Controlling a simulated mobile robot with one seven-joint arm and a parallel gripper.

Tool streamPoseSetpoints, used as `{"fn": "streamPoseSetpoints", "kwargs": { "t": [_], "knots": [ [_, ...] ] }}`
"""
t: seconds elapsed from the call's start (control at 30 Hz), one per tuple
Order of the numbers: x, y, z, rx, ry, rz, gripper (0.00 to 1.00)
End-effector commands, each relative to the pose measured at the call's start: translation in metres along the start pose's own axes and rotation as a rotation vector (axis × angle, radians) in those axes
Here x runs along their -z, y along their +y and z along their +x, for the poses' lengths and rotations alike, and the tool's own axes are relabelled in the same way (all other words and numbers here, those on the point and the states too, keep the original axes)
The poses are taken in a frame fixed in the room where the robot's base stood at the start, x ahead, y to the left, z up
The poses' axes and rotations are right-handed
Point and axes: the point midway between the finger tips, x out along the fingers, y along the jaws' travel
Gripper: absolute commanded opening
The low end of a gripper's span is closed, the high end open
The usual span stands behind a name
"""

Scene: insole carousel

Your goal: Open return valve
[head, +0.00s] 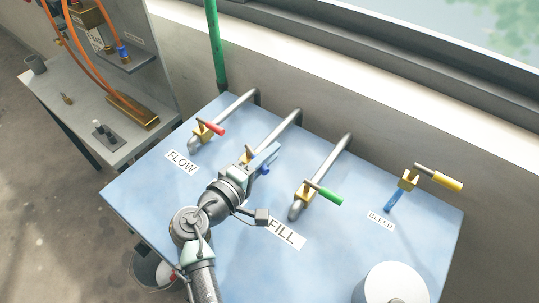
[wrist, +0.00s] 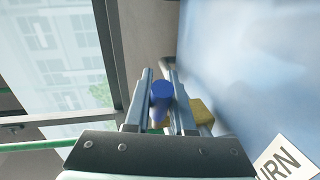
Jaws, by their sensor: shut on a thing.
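The return valve is the second from the left on the pale blue panel in the head view, with a brass body (head: 249,153) on a grey pipe. Its blue handle (head: 265,170) is mostly hidden behind my gripper (head: 268,157). In the wrist view the blue handle (wrist: 161,98) sits between the two fingers of my gripper (wrist: 158,76), which are shut on it. The brass body (wrist: 203,110) lies just right of the fingers. Part of a label (wrist: 287,162) reading "URN" shows at lower right. My arm hides this label in the head view.
A red-handled valve (head: 211,128) stands to the left, by the FLOW label. A green-handled valve (head: 322,193) stands close to the right, by FILL. A yellow-handled valve (head: 437,177) is farther right, by BLEED. A white cylinder (head: 396,287) stands at the front right. A wall rises behind.

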Motion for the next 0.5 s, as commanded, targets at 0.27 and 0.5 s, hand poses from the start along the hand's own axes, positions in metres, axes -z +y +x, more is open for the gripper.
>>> {"fn": "streamPoseSetpoints", "kwargs": {
  "t": [0.27,0.5],
  "knots": [
    [0.0004,0.0005,0.0,-0.001,0.002,0.0,0.52],
    [0.0003,0.0001,-0.0002,0.0,0.002,0.0,0.52]
  ]
}}
